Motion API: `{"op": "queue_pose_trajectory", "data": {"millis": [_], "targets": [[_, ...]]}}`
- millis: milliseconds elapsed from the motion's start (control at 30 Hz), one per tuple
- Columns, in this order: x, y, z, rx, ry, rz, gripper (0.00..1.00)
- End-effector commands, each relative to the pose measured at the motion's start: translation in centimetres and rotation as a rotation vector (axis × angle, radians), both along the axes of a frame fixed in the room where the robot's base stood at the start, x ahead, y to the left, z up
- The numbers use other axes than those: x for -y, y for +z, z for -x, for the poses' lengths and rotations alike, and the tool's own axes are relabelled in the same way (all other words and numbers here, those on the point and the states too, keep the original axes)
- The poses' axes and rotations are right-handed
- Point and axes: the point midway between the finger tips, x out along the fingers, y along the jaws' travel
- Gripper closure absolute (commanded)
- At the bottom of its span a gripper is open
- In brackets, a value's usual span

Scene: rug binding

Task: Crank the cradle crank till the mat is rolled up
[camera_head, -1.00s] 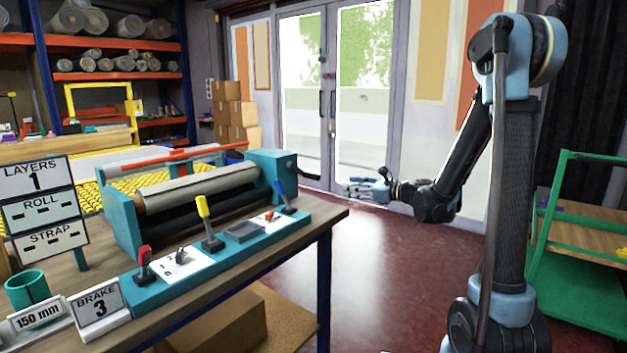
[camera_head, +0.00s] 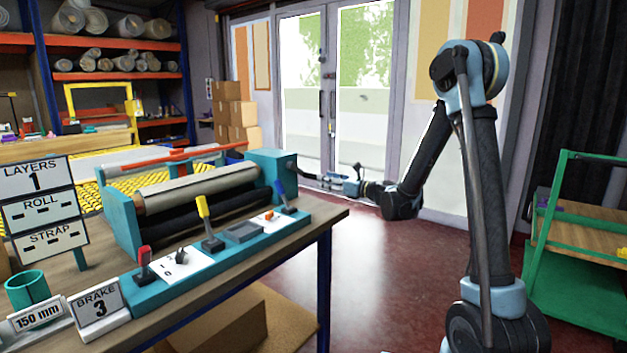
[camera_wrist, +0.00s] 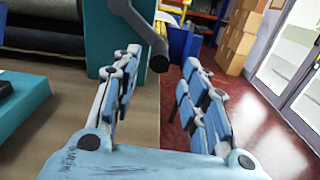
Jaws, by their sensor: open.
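The teal cradle (camera_head: 270,160) stands on the workbench and holds a grey-beige mat roll (camera_head: 205,186) above a dark roller. The dark crank (camera_wrist: 143,28) sticks out from the cradle's right end; its knob (camera_wrist: 160,63) appears between my fingertips in the wrist view. In the head view my gripper (camera_head: 318,177) is beside the cradle's right end, just off the bench. Its blue fingers are open, one on each side of the knob in the wrist view. I cannot tell whether they touch it.
A control strip with red (camera_head: 143,258), yellow (camera_head: 203,207) and blue levers lies along the bench front. Signs read LAYERS 1 (camera_head: 32,178) and BRAKE 3 (camera_head: 98,303). A green cart (camera_head: 580,245) stands right. Open floor lies between bench and cart.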

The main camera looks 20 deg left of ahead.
Motion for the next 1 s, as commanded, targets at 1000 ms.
{"op": "queue_pose_trajectory", "data": {"millis": [1000], "targets": [[-7.4,0.0,-3.0,0.001,0.000,0.000,0.80]]}}
